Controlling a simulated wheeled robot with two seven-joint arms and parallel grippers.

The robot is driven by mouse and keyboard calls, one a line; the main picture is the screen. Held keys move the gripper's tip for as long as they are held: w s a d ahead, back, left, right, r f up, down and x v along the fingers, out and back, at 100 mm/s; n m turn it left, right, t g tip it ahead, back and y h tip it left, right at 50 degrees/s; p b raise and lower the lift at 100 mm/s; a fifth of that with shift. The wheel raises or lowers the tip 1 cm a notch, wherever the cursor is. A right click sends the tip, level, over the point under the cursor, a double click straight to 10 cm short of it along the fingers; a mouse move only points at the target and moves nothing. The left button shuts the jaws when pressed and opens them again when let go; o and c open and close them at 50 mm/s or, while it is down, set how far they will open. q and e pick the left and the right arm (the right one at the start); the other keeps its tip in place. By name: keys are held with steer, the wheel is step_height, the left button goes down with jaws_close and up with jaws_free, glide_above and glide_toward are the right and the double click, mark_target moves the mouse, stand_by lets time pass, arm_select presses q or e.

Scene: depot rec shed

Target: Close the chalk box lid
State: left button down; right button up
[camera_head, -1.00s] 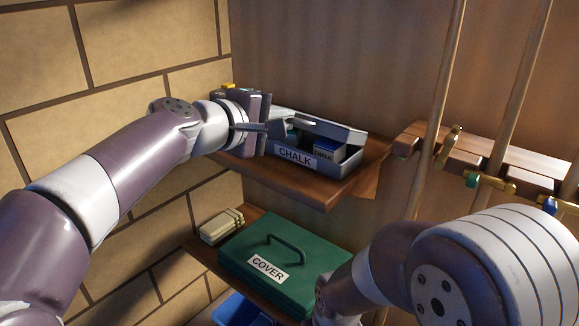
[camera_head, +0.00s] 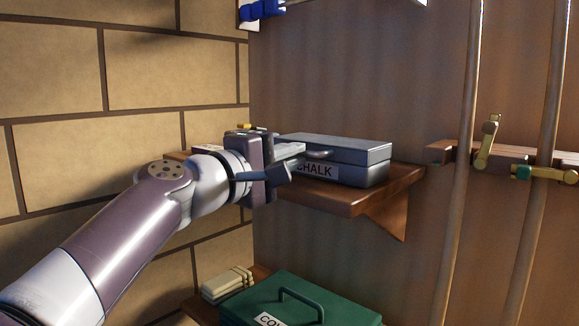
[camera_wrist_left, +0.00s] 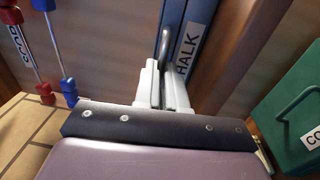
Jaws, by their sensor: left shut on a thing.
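The chalk box (camera_head: 365,172) is a blue-grey metal box with a CHALK label, on the upper wooden shelf. Its lid (camera_head: 345,147) lies flat over the box, with a thin seam along the front. I cannot tell whether the seam is fully tight. My left gripper (camera_head: 298,157) is at the box's front left, shut on the lid handle (camera_head: 319,155), and hides part of the label. In the left wrist view the handle (camera_wrist_left: 164,42) runs between the white fingers of the left gripper (camera_wrist_left: 163,88). My right gripper is out of view.
The upper shelf (camera_head: 395,190) has bare room right of the box. A green COVER box (camera_head: 345,304) and a pale bundle (camera_head: 227,283) sit below. Cues (camera_head: 462,180) stand in a wall rack on the right. A brick wall (camera_head: 140,70) bounds the left.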

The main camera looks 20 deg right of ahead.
arm_select(q)
steer(key=shift+d+f+g, duration=0.15)
steer(key=shift+f+g, duration=0.15)
steer(key=shift+f, duration=0.25)
steer(key=c, duration=1.2)
jaws_free()
steer(key=shift+r, duration=0.15)
steer(key=shift+s+a, duration=0.1)
steer(key=shift+a, duration=0.15)
steer(key=v, duration=1.2)
steer(key=shift+s+b, duration=0.15)
steer(key=shift+b, duration=0.15)
